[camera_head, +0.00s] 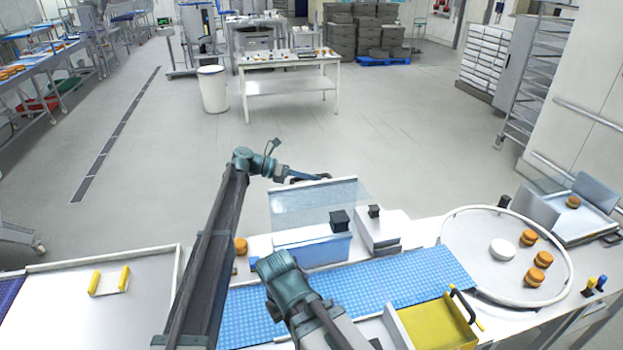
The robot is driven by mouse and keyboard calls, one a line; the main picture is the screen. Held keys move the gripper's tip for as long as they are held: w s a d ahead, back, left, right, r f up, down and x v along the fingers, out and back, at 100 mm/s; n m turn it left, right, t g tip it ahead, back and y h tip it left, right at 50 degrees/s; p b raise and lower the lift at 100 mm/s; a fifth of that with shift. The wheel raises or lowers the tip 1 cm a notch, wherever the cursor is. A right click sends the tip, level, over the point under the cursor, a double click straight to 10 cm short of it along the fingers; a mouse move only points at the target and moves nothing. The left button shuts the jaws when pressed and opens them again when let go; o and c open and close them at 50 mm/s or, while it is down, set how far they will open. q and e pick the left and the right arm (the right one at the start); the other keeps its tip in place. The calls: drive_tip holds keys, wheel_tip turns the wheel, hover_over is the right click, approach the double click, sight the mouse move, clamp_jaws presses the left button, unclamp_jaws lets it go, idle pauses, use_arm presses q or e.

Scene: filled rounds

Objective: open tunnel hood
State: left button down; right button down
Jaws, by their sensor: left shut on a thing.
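The tunnel hood (312,212) is a clear, bluish panel standing raised and slightly tilted above a blue-fronted tunnel body (318,253) at the conveyor's far side. My left arm reaches over from the left. My left gripper (312,179) is at the hood's top edge, shut on the hood. Its fingers are dark and small, so the exact grip is hard to see. A teal and grey arm section of mine crosses the belt in front of the tunnel. My right gripper does not show.
A yellow tray (437,323) is at the front. A white tray (70,312) lies left. Open floor lies beyond the tunnel.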

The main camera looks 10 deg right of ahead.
use_arm(q)
drive_tip(key=c, duration=0.8)
unclamp_jaws()
drive_tip(key=p+v, duration=0.4)
drive_tip(key=v, duration=1)
